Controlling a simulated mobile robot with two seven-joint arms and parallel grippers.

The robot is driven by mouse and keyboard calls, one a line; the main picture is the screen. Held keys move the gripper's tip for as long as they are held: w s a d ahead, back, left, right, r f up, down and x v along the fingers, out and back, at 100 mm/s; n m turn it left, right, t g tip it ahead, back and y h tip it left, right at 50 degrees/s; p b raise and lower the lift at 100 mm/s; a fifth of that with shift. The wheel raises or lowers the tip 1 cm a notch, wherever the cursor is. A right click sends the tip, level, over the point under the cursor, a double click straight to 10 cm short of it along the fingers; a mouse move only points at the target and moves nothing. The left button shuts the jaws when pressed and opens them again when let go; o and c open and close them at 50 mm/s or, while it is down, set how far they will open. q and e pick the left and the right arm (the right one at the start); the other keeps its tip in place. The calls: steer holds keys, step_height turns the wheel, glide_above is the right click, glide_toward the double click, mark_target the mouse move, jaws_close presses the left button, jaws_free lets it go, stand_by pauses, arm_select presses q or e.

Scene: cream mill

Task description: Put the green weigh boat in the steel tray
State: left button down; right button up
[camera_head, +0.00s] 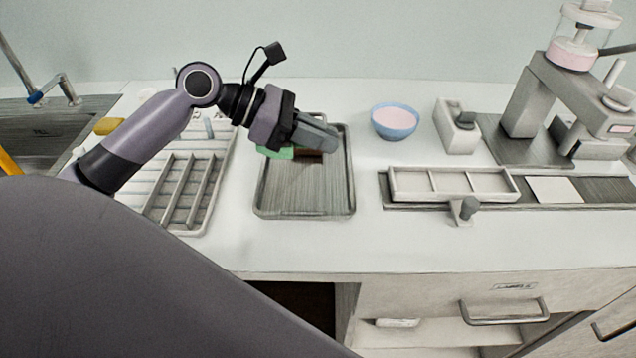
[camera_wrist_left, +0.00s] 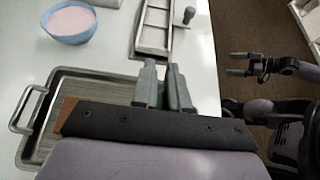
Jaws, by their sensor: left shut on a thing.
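My left gripper (camera_head: 318,135) is over the steel tray (camera_head: 301,204), with its fingers pointing right. It also shows in the left wrist view (camera_wrist_left: 163,88), where its fingers are close together. The green weigh boat (camera_head: 275,153) shows as a small patch against the near underside of this gripper. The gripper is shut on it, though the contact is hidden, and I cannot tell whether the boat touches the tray. The tray also shows in the wrist view (camera_wrist_left: 32,146). My right gripper (camera_wrist_left: 238,64) is open and empty, away from the counter.
A brown piece (camera_head: 309,157) is in the tray, partly hidden by the left gripper. A blue bowl (camera_head: 394,122) stands right of the tray, and a pale compartment tray (camera_head: 450,184) lies further right. A slotted rack (camera_head: 186,190) is on the left. The counter in front is clear.

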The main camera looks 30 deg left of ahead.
arm_select(q)
step_height(320, 180, down, 11)
steer(key=shift+r+b, duration=0.1)
steer(key=shift+b, duration=0.45)
